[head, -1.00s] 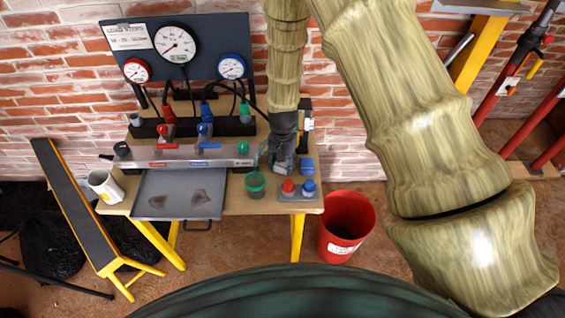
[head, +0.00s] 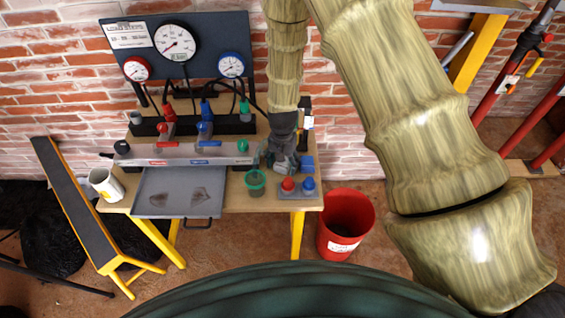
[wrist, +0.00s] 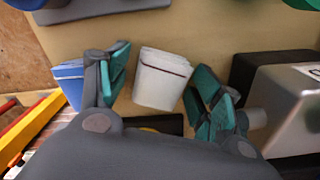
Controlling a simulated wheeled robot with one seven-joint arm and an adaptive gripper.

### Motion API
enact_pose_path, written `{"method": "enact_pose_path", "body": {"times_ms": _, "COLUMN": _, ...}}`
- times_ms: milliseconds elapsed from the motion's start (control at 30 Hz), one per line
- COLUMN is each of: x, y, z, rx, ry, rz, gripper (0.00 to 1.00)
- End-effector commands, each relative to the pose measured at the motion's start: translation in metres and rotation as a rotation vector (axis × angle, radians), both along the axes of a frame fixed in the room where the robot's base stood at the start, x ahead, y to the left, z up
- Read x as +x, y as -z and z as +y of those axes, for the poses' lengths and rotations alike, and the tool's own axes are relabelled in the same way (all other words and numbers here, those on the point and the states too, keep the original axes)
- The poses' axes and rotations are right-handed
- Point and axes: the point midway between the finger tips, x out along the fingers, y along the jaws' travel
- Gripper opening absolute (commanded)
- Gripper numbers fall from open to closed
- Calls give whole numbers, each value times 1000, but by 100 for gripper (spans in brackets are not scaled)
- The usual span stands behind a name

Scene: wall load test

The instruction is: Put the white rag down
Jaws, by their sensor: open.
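The white rag (wrist: 161,80) is a folded white block with a thin dark stripe near one edge. In the wrist view it sits on the wooden bench top between the teal fingers of my gripper (wrist: 156,84). The fingers are spread, with a gap visible on each side of the rag. In the head view my gripper (head: 281,160) is low over the right part of the bench, and I cannot make out the rag there.
A blue folded cloth (wrist: 70,82) lies close beside one finger; it also shows in the head view (head: 307,163). A green cup (head: 256,184) and a button box (head: 297,188) stand in front. A metal block (wrist: 290,105) is close on the other side. A red bin (head: 346,222) stands on the floor.

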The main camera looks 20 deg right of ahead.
Motion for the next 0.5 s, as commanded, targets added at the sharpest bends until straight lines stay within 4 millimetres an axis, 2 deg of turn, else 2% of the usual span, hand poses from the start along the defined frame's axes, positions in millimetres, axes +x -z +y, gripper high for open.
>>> {"method": "enact_pose_path", "body": {"times_ms": 233, "x": 1, "y": -15, "z": 0, "rx": 0, "ry": 0, "rz": -1, "gripper": 65}}
{"method": "enact_pose_path", "body": {"times_ms": 500, "x": 1, "y": -47, "z": 0, "rx": 0, "ry": 0, "rz": -3, "gripper": 65}}
